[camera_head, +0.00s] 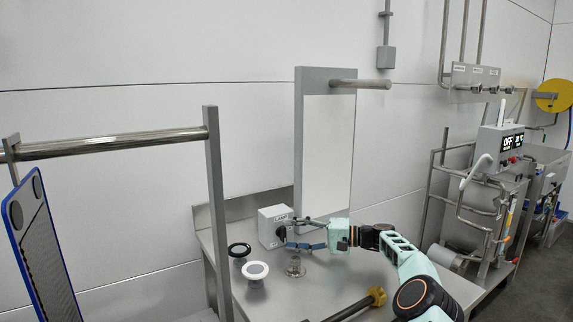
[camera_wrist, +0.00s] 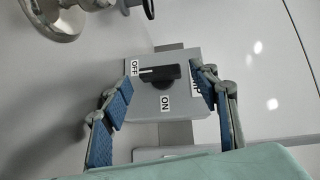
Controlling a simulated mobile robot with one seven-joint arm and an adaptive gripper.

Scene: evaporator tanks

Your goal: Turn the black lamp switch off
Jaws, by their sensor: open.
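The black lamp switch (camera_wrist: 160,74) is a knob on the face of a grey box (camera_wrist: 150,106). Its bar lies nearly level in the wrist view, with its left end beside the OFF label (camera_wrist: 135,67). The ON label (camera_wrist: 165,103) is below the knob. Another label at the right is partly hidden by a finger. My gripper (camera_wrist: 164,86) is open, with one blue-padded finger on each side of the knob; I see no clear contact with it. In the head view my gripper (camera_head: 290,234) is at the front of the box (camera_head: 270,224), largely hiding the knob.
A black round part (camera_head: 239,249), a white round part (camera_head: 255,270) and a metal fitting (camera_head: 295,267) stand on the steel table near my gripper. A brass-ended rod (camera_head: 375,297) is in front. A tall panel (camera_head: 325,150) stands behind the box.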

